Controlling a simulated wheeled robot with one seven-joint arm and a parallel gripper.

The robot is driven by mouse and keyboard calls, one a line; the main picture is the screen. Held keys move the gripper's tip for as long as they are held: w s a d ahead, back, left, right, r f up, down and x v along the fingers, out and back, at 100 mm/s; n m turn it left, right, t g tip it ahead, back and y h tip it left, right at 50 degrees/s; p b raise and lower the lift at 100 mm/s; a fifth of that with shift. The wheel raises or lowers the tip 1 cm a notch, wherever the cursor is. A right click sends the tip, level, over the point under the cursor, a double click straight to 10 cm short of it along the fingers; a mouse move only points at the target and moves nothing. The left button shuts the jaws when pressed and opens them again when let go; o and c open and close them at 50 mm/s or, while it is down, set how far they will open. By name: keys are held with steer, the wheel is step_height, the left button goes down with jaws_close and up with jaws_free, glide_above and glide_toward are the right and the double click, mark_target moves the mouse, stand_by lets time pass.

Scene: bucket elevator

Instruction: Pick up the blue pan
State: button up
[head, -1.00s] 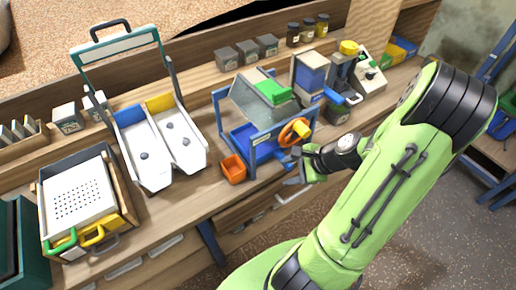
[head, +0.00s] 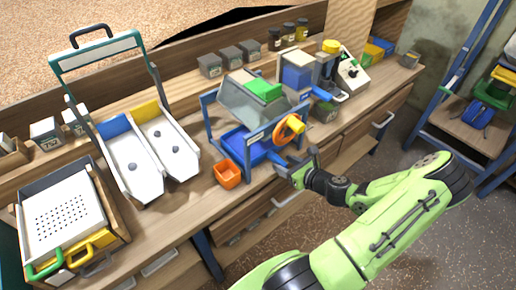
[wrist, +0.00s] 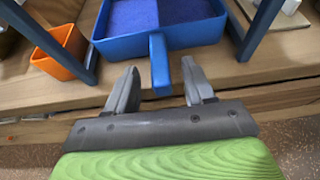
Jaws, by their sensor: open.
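The blue pan (wrist: 195,38) rests on the bench under a blue frame, with a purple-blue bottom and a handle (wrist: 159,62) that points toward me in the wrist view. In the head view the pan (head: 240,148) shows below a grey hopper, partly hidden by the frame. My gripper (wrist: 160,82) is open in the wrist view. The end of the handle lies between its two fingers, nearer the left one, with gaps on both sides. In the head view my gripper (head: 293,163) is at the bench's front edge, in front of the pan.
An orange bin (head: 227,174) stands left of the pan. Blue frame legs (wrist: 262,25) rise on both sides of it. An orange handwheel (head: 289,129) sits above the handle. A white two-lane tray (head: 150,153) stands further left. The floor in front is clear.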

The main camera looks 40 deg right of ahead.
mark_target(275, 159)
steer(key=b+x, duration=0.1)
steer(key=x, duration=0.5)
steer(key=shift+s+f, duration=0.15)
steer(key=shift+f, duration=0.05)
steer(key=shift+s+r, duration=0.1)
jaws_close()
steer(key=shift+r, duration=0.1)
